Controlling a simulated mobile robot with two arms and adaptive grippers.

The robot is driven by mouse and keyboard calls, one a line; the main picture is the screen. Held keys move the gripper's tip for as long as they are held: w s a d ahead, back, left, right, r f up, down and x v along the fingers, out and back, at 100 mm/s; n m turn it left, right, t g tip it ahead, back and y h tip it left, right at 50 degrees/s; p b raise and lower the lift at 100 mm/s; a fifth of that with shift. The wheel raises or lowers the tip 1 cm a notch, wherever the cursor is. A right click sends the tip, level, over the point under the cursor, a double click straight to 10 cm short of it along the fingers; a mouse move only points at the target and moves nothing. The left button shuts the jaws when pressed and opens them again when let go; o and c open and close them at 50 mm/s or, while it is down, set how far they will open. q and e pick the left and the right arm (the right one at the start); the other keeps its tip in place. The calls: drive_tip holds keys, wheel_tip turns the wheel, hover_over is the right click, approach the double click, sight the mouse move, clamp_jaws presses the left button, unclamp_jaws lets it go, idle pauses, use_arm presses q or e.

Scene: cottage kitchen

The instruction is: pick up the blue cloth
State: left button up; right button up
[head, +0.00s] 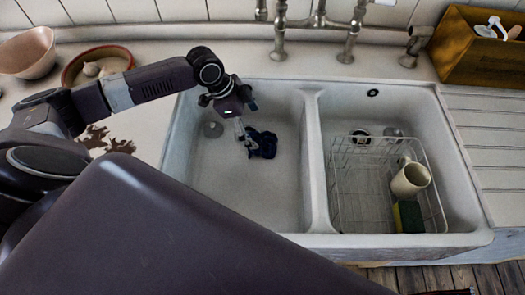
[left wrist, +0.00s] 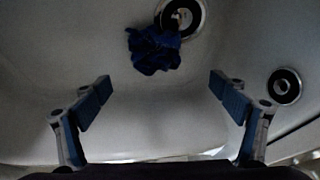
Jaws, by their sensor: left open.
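The blue cloth (head: 262,143) lies crumpled on the floor of the left basin of the white double sink (head: 310,170). In the left wrist view the blue cloth (left wrist: 153,50) sits beyond the fingertips and partly covers a drain. My left gripper (head: 243,125) reaches into the left basin from above, close to the cloth in the head view. In the left wrist view the left gripper (left wrist: 161,87) is open, with its blue finger pads wide apart and nothing between them. My right gripper is not in view.
The right basin holds a wire rack (head: 360,190) with a cream mug (head: 410,180) and a sponge (head: 408,216). A tap (head: 320,20) stands behind the sink. A bowl (head: 27,52) and a red-rimmed dish (head: 97,64) are at back left, a wooden box (head: 480,50) at back right.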

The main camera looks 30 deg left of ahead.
sight(263, 142)
use_arm(q)
drive_tip(key=shift+f, duration=0.8)
drive_tip(key=x, duration=0.7)
drive_tip(key=shift+s+d+f+p, duration=0.2)
drive_tip(key=shift+s+d+p, duration=0.05)
drive_tip(key=shift+d+p, duration=0.15)
drive_tip(key=c, duration=0.9)
